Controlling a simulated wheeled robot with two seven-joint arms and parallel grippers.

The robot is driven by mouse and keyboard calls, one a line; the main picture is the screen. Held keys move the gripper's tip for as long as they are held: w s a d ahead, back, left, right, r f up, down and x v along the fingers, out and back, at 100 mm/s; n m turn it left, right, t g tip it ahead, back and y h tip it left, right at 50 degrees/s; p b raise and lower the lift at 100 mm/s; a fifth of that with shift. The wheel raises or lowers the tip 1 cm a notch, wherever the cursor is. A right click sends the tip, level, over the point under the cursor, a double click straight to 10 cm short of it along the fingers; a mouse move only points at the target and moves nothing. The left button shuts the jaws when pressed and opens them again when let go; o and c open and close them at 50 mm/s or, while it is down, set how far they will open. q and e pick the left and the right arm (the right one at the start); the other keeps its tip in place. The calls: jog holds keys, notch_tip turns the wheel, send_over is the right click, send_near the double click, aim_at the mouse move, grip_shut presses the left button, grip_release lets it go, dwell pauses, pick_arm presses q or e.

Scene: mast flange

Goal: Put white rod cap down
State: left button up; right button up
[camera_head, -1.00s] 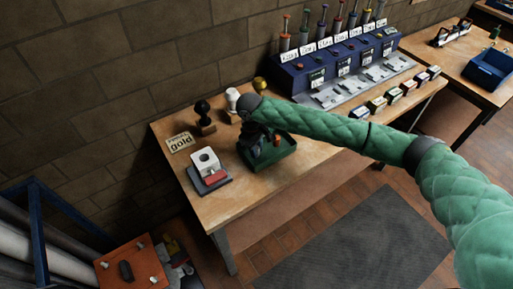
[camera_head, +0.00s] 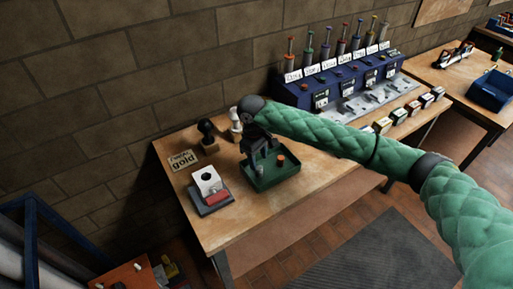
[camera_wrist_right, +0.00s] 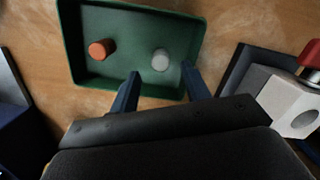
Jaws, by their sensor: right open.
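The white rod cap (camera_wrist_right: 160,60) stands on the floor of the green tray (camera_wrist_right: 66,40) in the right wrist view, clear of the tray walls. An orange cap (camera_wrist_right: 102,49) stands beside it in the same tray. My right gripper (camera_wrist_right: 163,82) is open, its two dark fingers apart with nothing between them, at the tray's edge near the white cap. In the head view my right gripper (camera_head: 258,160) is over the left part of the green tray (camera_head: 291,177) and hides the white cap. The orange cap (camera_head: 281,159) shows there. My left gripper is not in view.
A grey block with a red part (camera_head: 207,182) stands left of the tray. A black-knobbed stamp (camera_head: 207,130), a white-topped one (camera_head: 234,118) and a "gold" sign (camera_head: 183,160) are behind. The blue rack (camera_head: 300,95) stands farther right. The bench front is clear.

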jog(key=r, duration=0.1)
jog(key=r+b, duration=0.1)
jog(key=r, duration=0.2)
jog(key=shift+w+a+r+b, duration=0.2)
jog(key=shift+a+r+b, duration=0.05)
jog(key=shift+r+b, duration=0.1)
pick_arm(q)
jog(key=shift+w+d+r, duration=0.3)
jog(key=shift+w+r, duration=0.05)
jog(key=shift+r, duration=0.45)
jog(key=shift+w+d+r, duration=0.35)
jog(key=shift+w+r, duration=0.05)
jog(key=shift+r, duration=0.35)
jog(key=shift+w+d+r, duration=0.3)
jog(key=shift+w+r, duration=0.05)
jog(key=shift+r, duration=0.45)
pick_arm(e)
jog(key=shift+r, duration=0.9)
jog(key=shift+f, duration=0.1)
